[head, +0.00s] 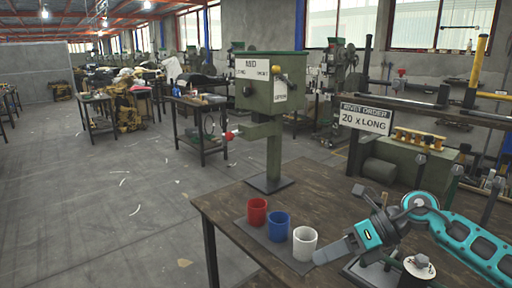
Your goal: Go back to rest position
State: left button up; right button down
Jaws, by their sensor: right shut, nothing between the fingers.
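My right gripper (324,256) reaches in from the lower right on its teal arm, over the wooden workbench (325,190). It is shut and empty, its fingertips pointing left, close to the white cup (305,243). I cannot tell whether they touch that cup. The blue cup (278,225) and the red cup (257,211) stand upright in a row with it on a dark mat at the bench's left edge. My left gripper is not in view.
A green rivet press (273,155) stands at the bench's far left corner. A "20 x LONG" sign (366,118) and a green machine (405,165) are behind my right arm. A round-topped fixture (419,266) sits below the arm. The floor at left is open.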

jog(key=s+a+m+t+y, duration=0.35)
jog(key=a+m+y, duration=0.3)
jog(key=a, duration=0.25)
jog(key=s+d+f+m+t+h, duration=0.2)
jog(key=s+f+m+h, duration=0.3)
jog(key=f+m, duration=0.3)
jog(key=s+d+f+m+t+h, duration=0.1)
jog(key=s+d+f+m+h, duration=0.4)
jog(key=m, duration=0.9)
jog(key=s+d+f+m+t+h, duration=0.2)
jog(key=s+d+f+m+h, duration=0.2)
jog(key=f+m, duration=0.7)
jog(key=shift+s+m+t+h, duration=0.35)
jog(key=shift+s+m+h, duration=0.2)
jog(key=shift+s+h, duration=0.2)
jog(key=shift+f, duration=0.1)
